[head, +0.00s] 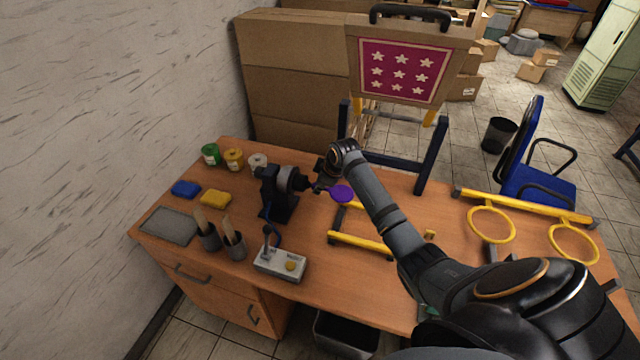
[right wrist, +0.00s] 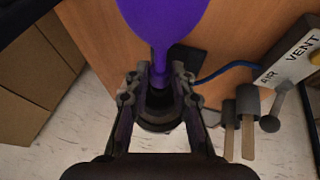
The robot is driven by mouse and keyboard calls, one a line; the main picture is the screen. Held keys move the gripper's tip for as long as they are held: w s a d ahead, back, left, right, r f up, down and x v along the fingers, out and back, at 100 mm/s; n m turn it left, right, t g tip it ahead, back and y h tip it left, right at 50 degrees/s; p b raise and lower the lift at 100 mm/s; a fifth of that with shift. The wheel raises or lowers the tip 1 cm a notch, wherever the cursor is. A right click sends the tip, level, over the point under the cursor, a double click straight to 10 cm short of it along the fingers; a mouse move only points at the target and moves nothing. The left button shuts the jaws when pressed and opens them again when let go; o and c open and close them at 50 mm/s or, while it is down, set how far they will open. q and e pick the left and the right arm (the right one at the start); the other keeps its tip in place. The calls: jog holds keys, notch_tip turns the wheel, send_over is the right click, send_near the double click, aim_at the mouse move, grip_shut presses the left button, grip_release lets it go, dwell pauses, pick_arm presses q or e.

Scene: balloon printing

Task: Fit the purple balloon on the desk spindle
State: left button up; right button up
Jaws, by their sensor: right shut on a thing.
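The purple balloon (head: 342,193) hangs beside my right gripper (head: 326,182) above the desk. In the right wrist view the balloon's wide body (right wrist: 162,18) is at the top and its narrow neck runs down between the fingers of my right gripper (right wrist: 157,80), which is shut on it. The dark desk spindle unit (head: 278,192) stands just left of the gripper in the head view. In the right wrist view a dark round part (right wrist: 160,112) lies behind the fingers at the neck's end. I cannot tell whether the neck is around it. My left gripper is not in view.
A grey air and vent control box (head: 280,263) with a lever stands in front of the spindle unit. Brush cups (head: 234,245), paint jars (head: 233,159) and sponges (head: 215,198) are to the left. A yellow frame (head: 362,244) lies right of the unit. A starred print screen (head: 400,72) stands behind.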

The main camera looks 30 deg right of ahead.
jog(key=shift+w+a, duration=0.35)
jog(key=shift+w, duration=0.05)
dwell(1.1)
jog(key=o, duration=0.8)
jog(key=p+v, duration=0.3)
jog(key=shift+w+r+p, duration=0.1)
jog(key=shift+r+p, duration=0.05)
jog(key=shift+p, duration=0.25)
jog(key=v, duration=0.6)
